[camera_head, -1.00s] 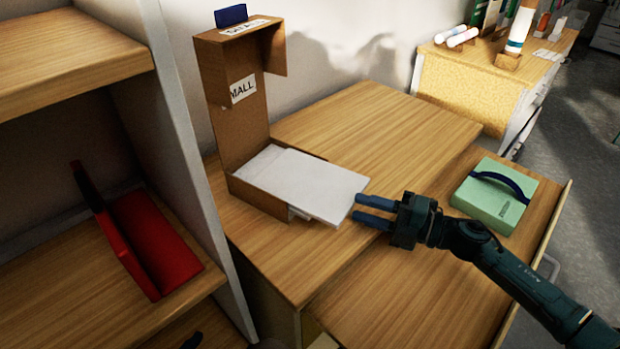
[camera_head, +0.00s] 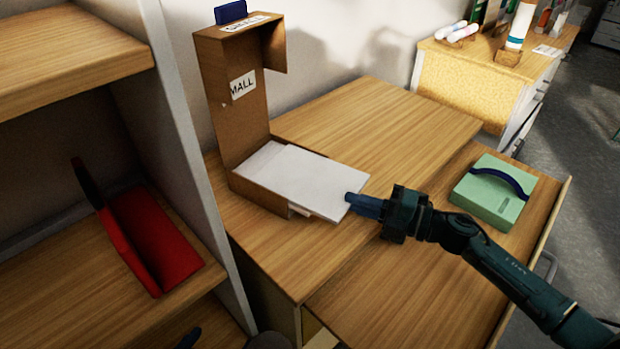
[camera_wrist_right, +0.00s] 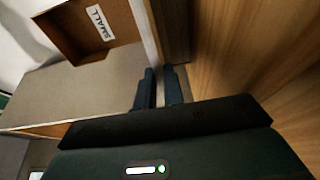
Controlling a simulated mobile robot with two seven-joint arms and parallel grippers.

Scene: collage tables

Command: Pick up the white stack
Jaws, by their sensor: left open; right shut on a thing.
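The white stack (camera_head: 325,182) lies flat, partly in the low tray of a brown cardboard box (camera_head: 262,192) and sticking out over its front edge. My right gripper (camera_head: 354,203) is shut on the stack's near right corner. In the right wrist view the fingers (camera_wrist_right: 158,88) are close together, with the thin edge of the stack (camera_wrist_right: 145,25) between them. My left gripper shows only as a dark tip (camera_head: 189,338) at the bottom edge; the rest of it is out of frame.
The box's tall back carries a "MALL" label, partly cut off. A green case (camera_head: 492,192) with a blue handle lies at the right of the table (camera_head: 380,125). A red holder (camera_head: 150,240) stands on the left shelf. The table behind the stack is clear.

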